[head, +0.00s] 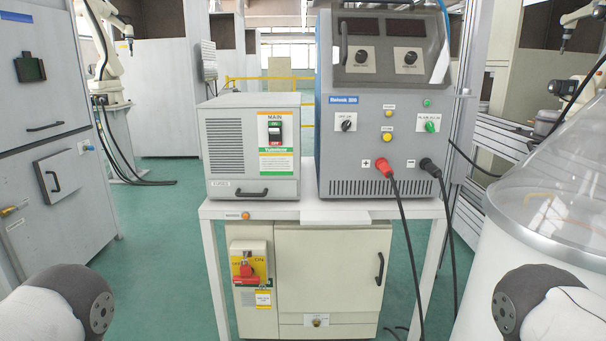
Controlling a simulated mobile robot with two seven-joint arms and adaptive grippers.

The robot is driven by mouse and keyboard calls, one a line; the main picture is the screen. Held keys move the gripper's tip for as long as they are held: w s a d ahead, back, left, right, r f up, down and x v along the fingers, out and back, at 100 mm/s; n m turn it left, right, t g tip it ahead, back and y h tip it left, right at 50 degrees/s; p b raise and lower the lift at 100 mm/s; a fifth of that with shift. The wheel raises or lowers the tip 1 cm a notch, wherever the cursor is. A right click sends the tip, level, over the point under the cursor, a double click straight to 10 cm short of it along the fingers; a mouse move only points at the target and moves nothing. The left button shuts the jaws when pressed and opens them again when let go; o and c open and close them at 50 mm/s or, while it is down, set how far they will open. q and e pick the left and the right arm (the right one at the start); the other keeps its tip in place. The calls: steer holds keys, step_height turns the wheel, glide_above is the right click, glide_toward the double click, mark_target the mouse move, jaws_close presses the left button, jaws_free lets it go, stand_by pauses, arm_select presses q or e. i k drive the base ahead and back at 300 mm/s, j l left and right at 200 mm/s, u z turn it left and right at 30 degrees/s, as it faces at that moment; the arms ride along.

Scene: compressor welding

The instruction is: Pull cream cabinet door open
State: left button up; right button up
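The cream cabinet (252,313) stands under the white table. Its door (325,267) faces me and looks closed. A black vertical handle (379,269) is on the door's right side. A red rotary switch (244,268) on a yellow plate is on the panel left of the door. Parts of my two arms show at the lower left and lower right corners, well apart from the cabinet. Neither gripper is in view.
A grey power box (230,150) and a blue-grey welding unit (335,150) stand on the white table (270,210). A clear-domed white vessel (530,235) stands at right. Green floor is open at left.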

mark_target(317, 270)
steer(key=i+l+z, duration=0.1)
steer(key=i+z, duration=0.65)
steer(key=i+j+z, duration=0.2)
steer(key=i+z, duration=0.2)
